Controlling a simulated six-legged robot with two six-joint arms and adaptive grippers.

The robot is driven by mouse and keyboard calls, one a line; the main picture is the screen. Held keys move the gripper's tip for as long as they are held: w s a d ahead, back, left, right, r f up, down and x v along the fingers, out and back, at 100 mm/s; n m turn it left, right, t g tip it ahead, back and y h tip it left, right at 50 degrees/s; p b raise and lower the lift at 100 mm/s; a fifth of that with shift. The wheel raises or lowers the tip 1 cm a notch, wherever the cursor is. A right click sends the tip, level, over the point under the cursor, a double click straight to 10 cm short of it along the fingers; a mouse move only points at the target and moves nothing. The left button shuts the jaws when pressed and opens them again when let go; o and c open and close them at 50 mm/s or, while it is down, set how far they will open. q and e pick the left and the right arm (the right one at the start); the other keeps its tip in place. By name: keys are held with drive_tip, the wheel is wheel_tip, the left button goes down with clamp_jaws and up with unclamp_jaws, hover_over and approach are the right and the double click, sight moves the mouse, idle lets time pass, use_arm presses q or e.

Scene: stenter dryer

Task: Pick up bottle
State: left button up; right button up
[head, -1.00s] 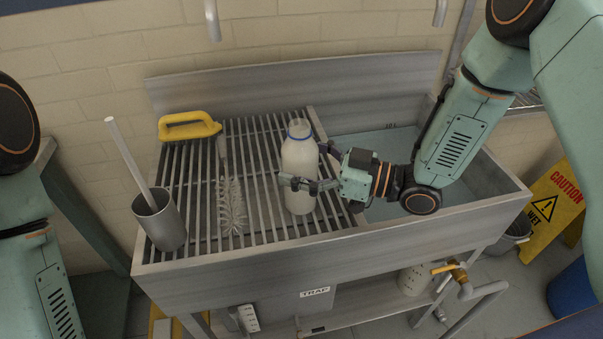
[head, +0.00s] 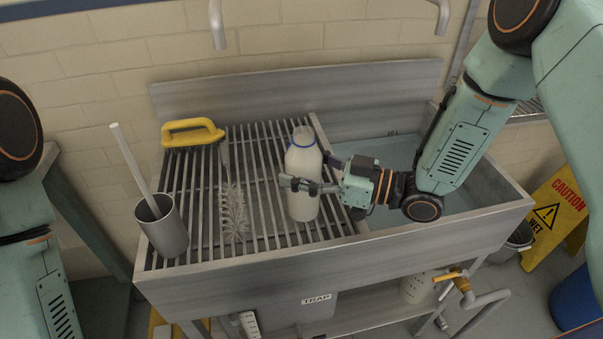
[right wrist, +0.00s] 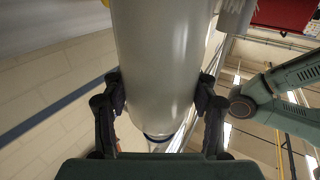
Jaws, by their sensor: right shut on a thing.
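A white bottle with a blue ring at its neck (head: 303,163) stands upright at the right part of the slatted rack (head: 264,150), beside the sink basin. My right gripper (head: 307,186) comes in from the right and is shut on the bottle's body, below the middle. In the right wrist view the bottle (right wrist: 163,60) fills the space between the two fingers (right wrist: 160,98), which touch both its sides. I cannot tell a gap between the bottle's base and the slats. My left arm shows at the left edge, but its gripper is out of view.
On the rack are a bottle brush (head: 234,210), a yellow-handled tool (head: 190,133) and a metal cup (head: 163,228) with a white rod. The blue-grey basin (head: 385,155) lies right of the rack. A yellow caution sign (head: 553,215) stands on the floor at right.

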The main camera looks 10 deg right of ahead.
wheel_tip(320, 180, up, 10)
drive_tip(key=p, duration=0.1)
idle(0.6)
